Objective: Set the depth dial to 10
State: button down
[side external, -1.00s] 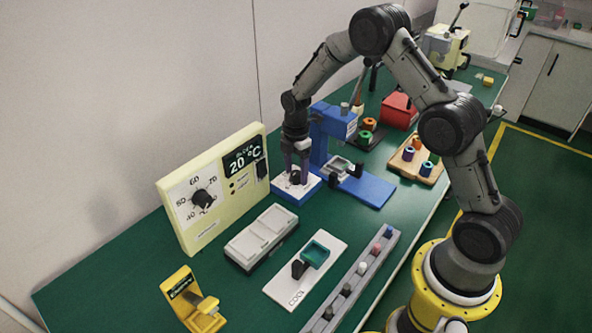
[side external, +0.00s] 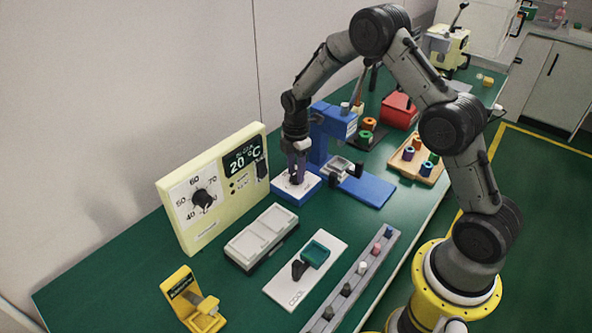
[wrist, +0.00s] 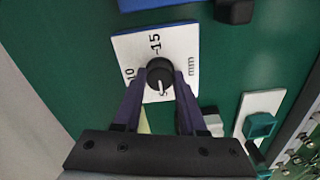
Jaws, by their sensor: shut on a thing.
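The depth dial is a black round knob (wrist: 159,73) on a white scale plate (wrist: 126,45) marked 5, 10, 15 and mm. In the wrist view a pale pointer line on the knob faces the 5, toward the picture's bottom. My gripper (wrist: 160,76) is shut on the knob, one purple finger on each side. In the side external view my gripper (side external: 297,179) points down over the blue-based dial block (side external: 283,193). There the fingers largely hide the knob.
A blue press (side external: 330,130) stands just behind the dial. A cream temperature panel (side external: 232,205) reading 20 °C stands to its left. A grey-white two-pad box (side external: 260,236), a COOL plate (side external: 325,275) and a grey rail with pegs (side external: 350,283) lie in front.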

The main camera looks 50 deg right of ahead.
jog(key=m, duration=0.8)
jog(key=shift+r+m, duration=0.1)
jog(key=shift+m, duration=0.3)
jog(key=m, duration=0.4)
jog(key=shift+m, duration=2.2)
jog(key=shift+c, duration=2.3)
grip_release()
jog(key=shift+r, duration=0.1)
